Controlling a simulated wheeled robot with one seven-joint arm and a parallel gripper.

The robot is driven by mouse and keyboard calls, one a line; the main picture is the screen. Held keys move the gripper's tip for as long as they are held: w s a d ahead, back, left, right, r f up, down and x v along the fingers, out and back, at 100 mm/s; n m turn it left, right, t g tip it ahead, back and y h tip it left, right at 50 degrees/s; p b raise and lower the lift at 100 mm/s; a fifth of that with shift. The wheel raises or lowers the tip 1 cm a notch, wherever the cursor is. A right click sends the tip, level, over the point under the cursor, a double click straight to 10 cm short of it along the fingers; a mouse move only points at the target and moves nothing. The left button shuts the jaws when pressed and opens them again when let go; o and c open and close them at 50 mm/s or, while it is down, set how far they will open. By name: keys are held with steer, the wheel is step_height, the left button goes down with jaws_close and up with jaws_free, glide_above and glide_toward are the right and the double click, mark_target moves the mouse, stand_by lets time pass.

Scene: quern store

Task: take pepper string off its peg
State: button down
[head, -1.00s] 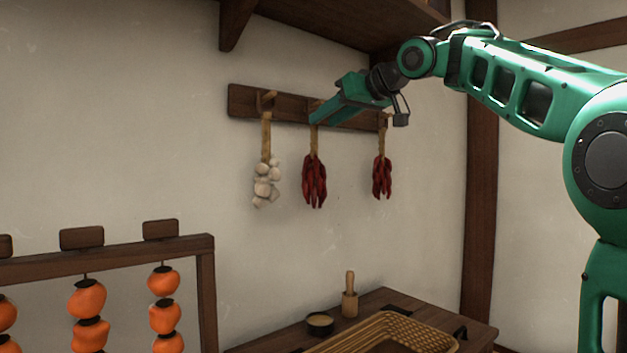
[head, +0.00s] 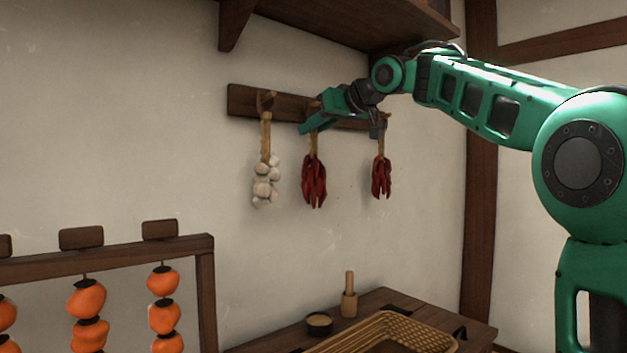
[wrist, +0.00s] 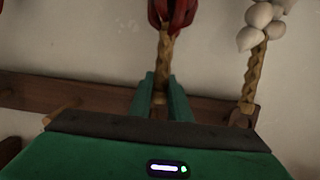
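The pepper string (head: 314,183) is a bunch of dark red peppers under a tan braid, hanging at the middle peg of the wall rack (head: 240,99). In the wrist view, which looks upside down, its peppers (wrist: 174,10) are at the top and its braid (wrist: 164,52) runs down between my fingers. My gripper (wrist: 161,88) is at the upper end of that braid, in front of the rack. Its two green fingers lie close on both sides and look shut on the braid. In the head view my gripper (head: 303,129) hides part of the braid and peg.
A garlic string (head: 265,183) hangs at the left peg, and a second pepper string (head: 381,178) hangs at the right. A wooden shelf (head: 345,22) overhangs the rack. Below are a woven tray (head: 400,325), a small bowl (head: 319,323) and a pestle (head: 349,298).

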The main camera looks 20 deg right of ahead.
steer(key=shift+r, duration=0.1)
steer(key=shift+r, duration=0.6)
steer(key=shift+s+d+r, duration=0.1)
steer(key=shift+s+d, duration=0.05)
steer(key=s+d, duration=0.3)
steer(key=s, duration=0.5)
steer(key=s+d, duration=0.3)
steer(key=s, duration=0.5)
steer(key=shift+s+d+r, duration=0.2)
steer(key=shift+d+r, duration=0.05)
steer(key=shift+d, duration=0.1)
steer(key=shift+r, duration=0.3)
steer(key=shift+f+v, duration=0.2)
steer(key=shift+v, duration=0.65)
steer(key=shift+f+v, duration=0.2)
steer(key=shift+v, duration=0.7)
steer(key=shift+f+v, duration=0.2)
steer(key=shift+v, duration=0.65)
